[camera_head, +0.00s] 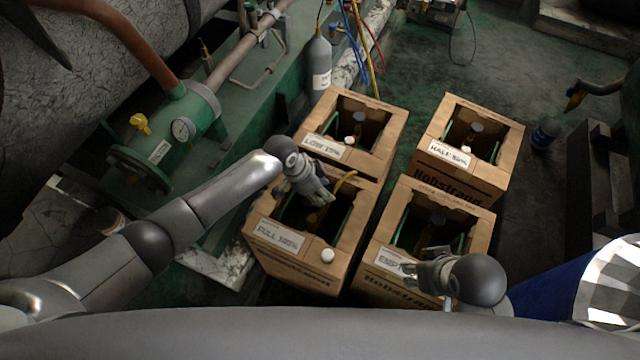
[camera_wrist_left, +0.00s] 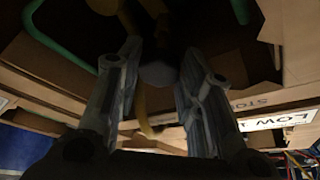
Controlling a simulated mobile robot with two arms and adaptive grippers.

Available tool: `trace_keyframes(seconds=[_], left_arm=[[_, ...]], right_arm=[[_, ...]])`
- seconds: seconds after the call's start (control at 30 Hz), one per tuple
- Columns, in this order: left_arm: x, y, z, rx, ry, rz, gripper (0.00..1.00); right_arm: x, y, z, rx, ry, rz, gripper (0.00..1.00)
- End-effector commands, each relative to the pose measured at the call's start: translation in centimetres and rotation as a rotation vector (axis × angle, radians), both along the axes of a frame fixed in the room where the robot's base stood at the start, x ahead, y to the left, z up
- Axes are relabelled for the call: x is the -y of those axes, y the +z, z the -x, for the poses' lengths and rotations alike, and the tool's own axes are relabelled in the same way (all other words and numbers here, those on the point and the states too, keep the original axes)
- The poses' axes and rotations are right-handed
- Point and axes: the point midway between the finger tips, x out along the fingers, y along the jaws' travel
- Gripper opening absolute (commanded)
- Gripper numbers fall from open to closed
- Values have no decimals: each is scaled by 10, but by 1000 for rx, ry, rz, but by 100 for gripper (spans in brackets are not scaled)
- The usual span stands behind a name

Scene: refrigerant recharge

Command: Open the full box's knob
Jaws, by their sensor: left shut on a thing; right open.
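The full box (camera_head: 262,262) is an open cardboard box at the front left, with a "FULL" label (camera_head: 278,235) on its near side. My left gripper (camera_head: 322,198) reaches down into its opening from the left. In the left wrist view its two fingers (camera_wrist_left: 160,90) stand on either side of a round grey knob (camera_wrist_left: 158,73) and are shut on it. A yellow hose (camera_head: 346,182) curves up beside the gripper. The head view hides the knob behind the hand. My right gripper (camera_head: 422,276) is open and empty over the near edge of the empty box.
The low box (camera_head: 377,158), half box (camera_head: 478,180) and empty box (camera_head: 385,288) stand close around. A grey cylinder (camera_head: 319,68) with hoses stands behind. Green machinery with a gauge (camera_head: 183,129) lies left.

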Motion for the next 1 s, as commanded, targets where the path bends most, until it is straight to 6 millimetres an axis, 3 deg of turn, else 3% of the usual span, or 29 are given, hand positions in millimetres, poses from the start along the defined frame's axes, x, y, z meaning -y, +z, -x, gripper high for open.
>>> trace_keyframes(seconds=[0.37, 0.4, 0.43, 0.77, 1.0], left_arm=[[0, 0, -1, 2, 18, 2, 11], [0, 0, -1, 2, 18, 2, 40], [0, 0, -1, 2, 18, 2, 44], [0, 1, 0, 1, 17, 2, 44], [-8, 21, 2, 3, 17, 2, 44]], right_arm=[[0, 0, -2, 3, 0, 0, 44], [0, 0, -2, 4, 0, -1, 44], [0, 0, -2, 4, 0, -1, 44], [-1, 0, -2, 4, 1, -3, 44], [-1, 0, -2, 4, 0, -2, 44]])
